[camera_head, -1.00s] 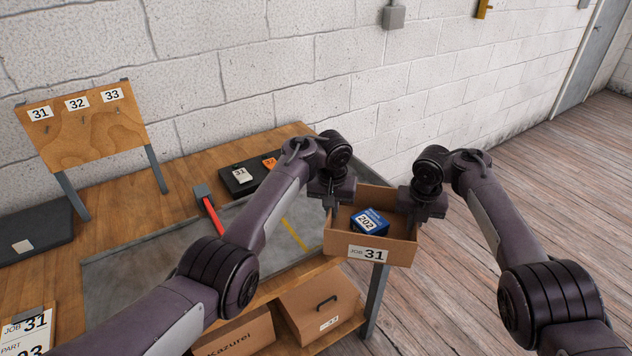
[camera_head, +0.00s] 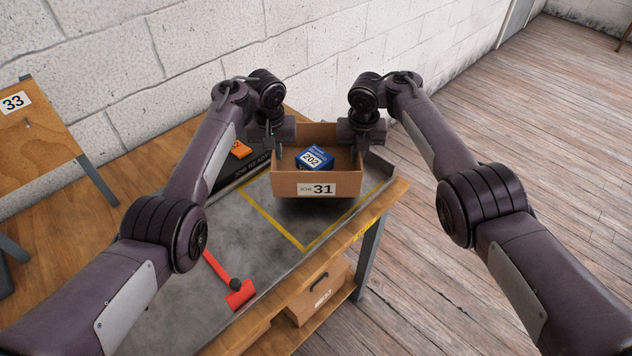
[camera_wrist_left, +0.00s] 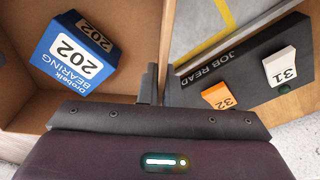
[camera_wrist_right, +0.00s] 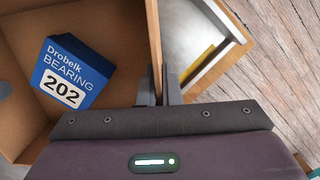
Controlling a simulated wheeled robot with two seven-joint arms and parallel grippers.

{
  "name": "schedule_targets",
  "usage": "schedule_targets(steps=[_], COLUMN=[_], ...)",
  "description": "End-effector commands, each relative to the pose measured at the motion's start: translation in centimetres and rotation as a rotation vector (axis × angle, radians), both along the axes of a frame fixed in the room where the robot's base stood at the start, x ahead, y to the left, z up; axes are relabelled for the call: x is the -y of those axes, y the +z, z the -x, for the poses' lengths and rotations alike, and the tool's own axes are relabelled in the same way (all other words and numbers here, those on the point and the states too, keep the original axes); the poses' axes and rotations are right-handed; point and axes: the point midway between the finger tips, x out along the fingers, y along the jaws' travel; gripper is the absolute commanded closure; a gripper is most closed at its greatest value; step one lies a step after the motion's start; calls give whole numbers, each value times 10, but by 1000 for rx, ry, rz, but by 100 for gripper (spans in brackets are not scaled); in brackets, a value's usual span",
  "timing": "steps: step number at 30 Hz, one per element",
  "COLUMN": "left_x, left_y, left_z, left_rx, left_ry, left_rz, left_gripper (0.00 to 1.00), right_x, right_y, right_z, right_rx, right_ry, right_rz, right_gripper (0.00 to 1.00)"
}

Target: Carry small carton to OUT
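The small open brown carton (camera_head: 345,184) with a JOB 31 label on its front is held up above the far right part of the bench mat. A blue bearing box (camera_head: 315,158) marked 202 lies inside it. My left gripper (camera_head: 275,152) is shut on the carton's left wall, with one finger on each side in the left wrist view. My right gripper (camera_head: 360,150) is shut on the right wall in the same way. The carton looks about level. A yellow-outlined area (camera_head: 300,246) on the mat lies beneath and in front of it; no OUT sign is readable.
A black JOB READY board (camera_wrist_left: 240,75) with tags 31 and 32 is left of the carton. A larger handled carton (camera_head: 318,292) sits on the shelf below.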

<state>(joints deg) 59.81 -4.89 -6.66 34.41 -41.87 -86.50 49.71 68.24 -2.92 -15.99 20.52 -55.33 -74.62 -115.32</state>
Motion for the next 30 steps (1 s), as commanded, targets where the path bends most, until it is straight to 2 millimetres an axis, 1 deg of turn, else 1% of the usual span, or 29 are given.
schedule_targets(steps=[5,11,30], left_x=[-2,-2,-2], left_y=[-2,-9,-53], left_z=[0,0,0], left_rx=[-2,-2,-2], left_ry=[2,3,3], left_rz=[-3,-3,-3], left_gripper=[100,100,100], right_x=[2,2,2], right_y=[-1,-8,-52], right_z=[-1,-1,-1], right_rx=[1,1,1], right_ry=[-3,-3,-3], right_rz=[3,3,3], right_gripper=[100,100,100])
